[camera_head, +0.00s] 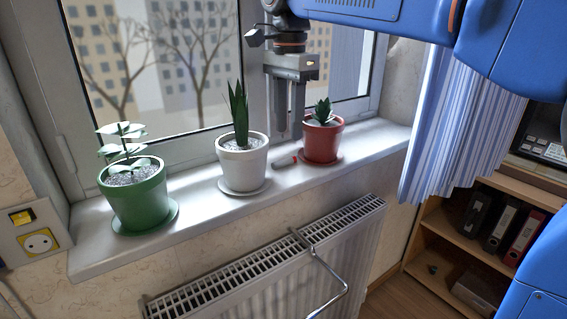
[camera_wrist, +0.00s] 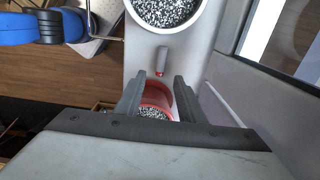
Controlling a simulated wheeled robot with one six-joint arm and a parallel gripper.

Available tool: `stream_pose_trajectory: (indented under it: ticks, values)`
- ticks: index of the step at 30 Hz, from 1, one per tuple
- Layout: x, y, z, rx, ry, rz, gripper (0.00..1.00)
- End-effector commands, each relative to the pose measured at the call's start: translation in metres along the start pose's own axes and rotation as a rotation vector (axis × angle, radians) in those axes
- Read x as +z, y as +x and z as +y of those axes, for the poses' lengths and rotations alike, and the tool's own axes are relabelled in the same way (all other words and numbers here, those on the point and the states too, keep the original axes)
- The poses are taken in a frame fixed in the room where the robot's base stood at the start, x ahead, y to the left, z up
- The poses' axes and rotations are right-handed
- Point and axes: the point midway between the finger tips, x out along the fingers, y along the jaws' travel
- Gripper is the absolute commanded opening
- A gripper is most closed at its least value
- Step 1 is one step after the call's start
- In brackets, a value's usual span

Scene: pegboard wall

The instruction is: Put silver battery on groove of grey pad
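A small silver cylinder with a red end, seemingly the silver battery (camera_wrist: 162,56), lies on the windowsill in the wrist view. In the head view its red end (camera_head: 294,159) shows between the white and red pots. The battery appears just beyond the fingertips there. I cannot make out a grey pad or its groove in either view.
A red pot (camera_head: 322,141) stands close to my gripper's right. A white pot (camera_head: 243,162) and a green pot (camera_head: 138,200) stand along the windowsill (camera_head: 205,203) to the left. The window is behind; a radiator (camera_head: 330,245) is below. A striped curtain (camera_head: 448,130) hangs at right.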

Motion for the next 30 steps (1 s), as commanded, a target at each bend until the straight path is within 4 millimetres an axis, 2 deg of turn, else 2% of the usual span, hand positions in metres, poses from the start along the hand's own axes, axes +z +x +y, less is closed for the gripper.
stream_pose_trajectory:
  ticks: [10, 18, 28, 29, 30]
  values:
    - [0.0, 0.032, 0.0, 0.002, 0.0, 0.0, 0.36]
    - [0.001, 0.066, -0.001, 0.002, 0.0, 0.0, 0.36]
    - [0.001, 0.072, -0.001, 0.0, -0.001, 0.0, 0.36]
    - [0.001, 0.072, -0.001, 0.0, -0.001, 0.0, 0.31]
    - [0.001, 0.072, -0.001, 0.0, -0.001, 0.0, 0.21]
